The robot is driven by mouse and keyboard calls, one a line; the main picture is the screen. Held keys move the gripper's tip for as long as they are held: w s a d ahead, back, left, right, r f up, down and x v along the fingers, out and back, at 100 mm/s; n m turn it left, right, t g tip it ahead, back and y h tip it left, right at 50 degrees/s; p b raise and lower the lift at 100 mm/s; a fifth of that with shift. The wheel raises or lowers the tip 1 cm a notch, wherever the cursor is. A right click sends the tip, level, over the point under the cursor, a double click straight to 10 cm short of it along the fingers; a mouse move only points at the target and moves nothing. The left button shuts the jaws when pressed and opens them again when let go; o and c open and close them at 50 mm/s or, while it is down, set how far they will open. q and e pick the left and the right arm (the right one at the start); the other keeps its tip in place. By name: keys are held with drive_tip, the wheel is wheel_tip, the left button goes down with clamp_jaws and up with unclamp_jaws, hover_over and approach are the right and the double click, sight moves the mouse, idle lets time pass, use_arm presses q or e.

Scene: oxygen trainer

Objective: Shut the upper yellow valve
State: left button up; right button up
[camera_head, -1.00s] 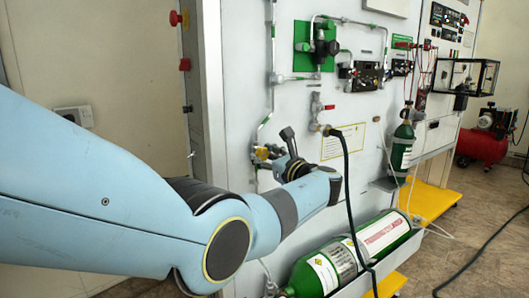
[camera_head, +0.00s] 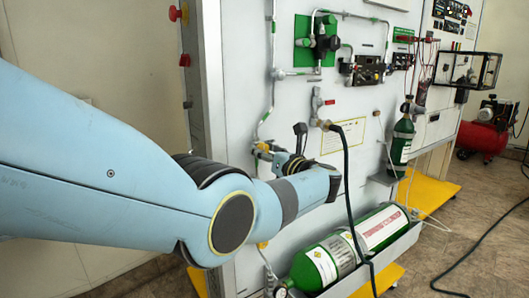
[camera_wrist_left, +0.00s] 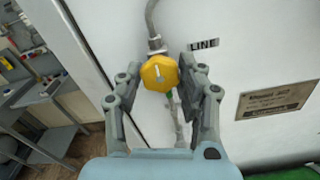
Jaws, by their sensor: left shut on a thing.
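The upper yellow valve (camera_wrist_left: 160,73) is a faceted yellow knob with a pale mark on its face, below a grey pipe on the white panel. In the head view, part of the yellow valve (camera_head: 263,147) shows just left of my wrist. My left gripper (camera_wrist_left: 163,74) is shut on this knob, one finger on each side. In the head view my wrist hides most of the left gripper (camera_head: 272,153). A lower yellow part (camera_head: 262,245) shows below my forearm, partly hidden. My right gripper is not in view.
A black hose (camera_head: 347,190) hangs in front of the panel, close to my left wrist. A large green cylinder (camera_head: 325,262) lies in a tray below, and a smaller green one (camera_head: 402,145) stands to the right.

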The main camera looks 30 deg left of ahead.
use_arm(q)
drive_tip(key=shift+f, duration=0.2)
drive_tip(key=o, duration=0.9)
drive_tip(key=shift+o, duration=1.2)
drive_tip(key=shift+r, duration=0.1)
drive_tip(key=v, duration=1.2)
